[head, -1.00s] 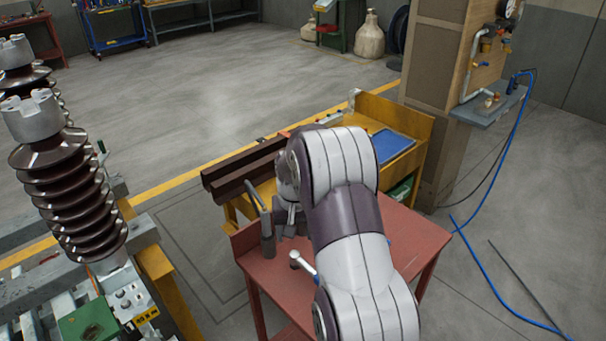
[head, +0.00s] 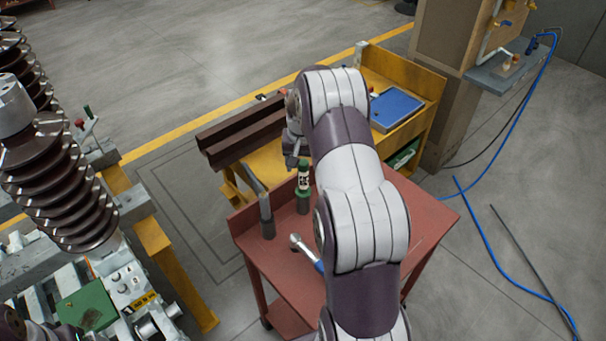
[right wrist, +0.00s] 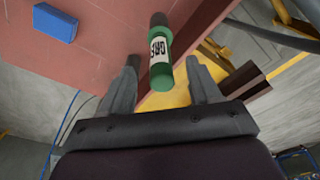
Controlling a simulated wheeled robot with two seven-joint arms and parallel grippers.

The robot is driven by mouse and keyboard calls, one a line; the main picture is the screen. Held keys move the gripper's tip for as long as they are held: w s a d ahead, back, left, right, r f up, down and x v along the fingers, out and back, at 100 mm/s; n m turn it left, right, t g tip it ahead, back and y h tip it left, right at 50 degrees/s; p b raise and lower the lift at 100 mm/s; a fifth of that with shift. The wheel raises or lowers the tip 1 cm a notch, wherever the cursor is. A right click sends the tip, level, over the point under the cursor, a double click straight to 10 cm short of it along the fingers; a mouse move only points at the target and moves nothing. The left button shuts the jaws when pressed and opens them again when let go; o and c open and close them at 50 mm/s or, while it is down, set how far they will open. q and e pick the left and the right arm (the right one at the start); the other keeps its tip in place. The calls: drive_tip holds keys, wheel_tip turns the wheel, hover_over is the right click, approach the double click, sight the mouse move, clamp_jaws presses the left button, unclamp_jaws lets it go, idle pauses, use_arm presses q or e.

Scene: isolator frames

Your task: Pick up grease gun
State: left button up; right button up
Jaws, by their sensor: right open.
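A green cylinder (head: 303,188) with a white lettered label, which I take for the grease gun, stands upright on the red table (head: 268,285). In the right wrist view the green cylinder (right wrist: 160,62) lies between the two finger tips, with a gap on each side. My right gripper (head: 292,161) is above the cylinder in the head view, partly hidden by my arm. In the right wrist view my right gripper (right wrist: 163,66) is open and holds nothing. My left gripper is not in view.
A grey cylinder with a lever (head: 267,216) and a blue-handled tool (head: 303,246) are near the green cylinder. A blue block (right wrist: 55,23) shows in the wrist view. A yellow bench (head: 416,92) with brown beams (head: 240,135) stands behind. Ribbed insulators (head: 62,195) are left.

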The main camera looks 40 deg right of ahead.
sight(303, 175)
drive_tip(key=f, duration=0.1)
drive_tip(key=w+d+f, duration=0.1)
drive_tip(key=shift+f+p, duration=0.3)
drive_tip(key=shift+p, duration=0.1)
wheel_tip(303, 175, down, 3)
drive_tip(key=shift+w+r+p, duration=0.1)
drive_tip(key=shift+p, duration=0.5)
drive_tip(key=shift+f, duration=0.45)
drive_tip(key=shift+d+f, duration=0.1)
drive_tip(key=shift+f, duration=0.1)
drive_tip(key=shift+w, duration=0.1)
drive_tip(key=c, duration=0.7)
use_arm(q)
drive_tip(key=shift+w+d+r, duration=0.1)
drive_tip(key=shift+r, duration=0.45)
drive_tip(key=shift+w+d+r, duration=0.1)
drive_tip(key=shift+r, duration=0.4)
use_arm(e)
clamp_jaws()
